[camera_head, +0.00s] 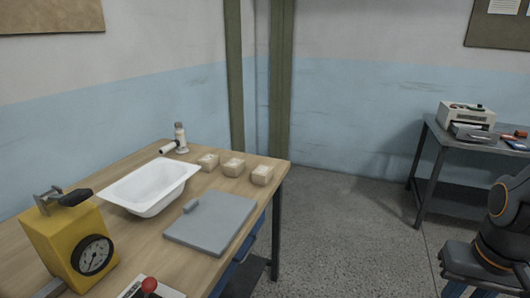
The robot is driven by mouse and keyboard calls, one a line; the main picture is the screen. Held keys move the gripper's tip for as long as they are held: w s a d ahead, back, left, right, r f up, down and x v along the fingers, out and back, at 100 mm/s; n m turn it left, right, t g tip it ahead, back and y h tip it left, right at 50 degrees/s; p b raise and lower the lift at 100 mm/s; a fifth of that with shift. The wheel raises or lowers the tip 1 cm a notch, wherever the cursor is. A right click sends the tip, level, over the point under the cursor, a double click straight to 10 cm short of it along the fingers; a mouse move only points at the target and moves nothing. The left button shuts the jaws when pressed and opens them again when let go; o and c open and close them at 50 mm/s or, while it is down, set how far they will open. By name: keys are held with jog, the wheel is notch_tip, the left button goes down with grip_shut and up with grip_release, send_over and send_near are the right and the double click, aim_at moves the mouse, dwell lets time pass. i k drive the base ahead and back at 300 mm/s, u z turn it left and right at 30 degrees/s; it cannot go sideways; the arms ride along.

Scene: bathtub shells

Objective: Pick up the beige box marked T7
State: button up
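Three small beige boxes stand in a row near the far right corner of the wooden workbench (150,160): a left box (208,162), a middle box (233,168) and a right box (262,175). Each has a pale patch or marking on it, too small to read, so I cannot tell which is T7. The right box is closest to the bench's right edge. Part of my dark arm with an orange ring shows at the right edge of the picture, well away from the bench. My gripper is not in view.
A white tub shell (150,187), a grey plate with a handle (211,222), a yellow gauge device (70,245) and a red-knobbed control (149,286) are on the bench. A white-and-dark cylindrical item (181,139) stands behind. A dark side table (465,150) is right; floor between is clear.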

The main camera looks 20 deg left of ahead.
aim_at(263, 174)
jog(key=u, duration=0.15)
jog(key=i, duration=1.15)
jog(key=u, duration=1.25)
jog(key=i, duration=0.75)
jog(key=u, duration=0.65)
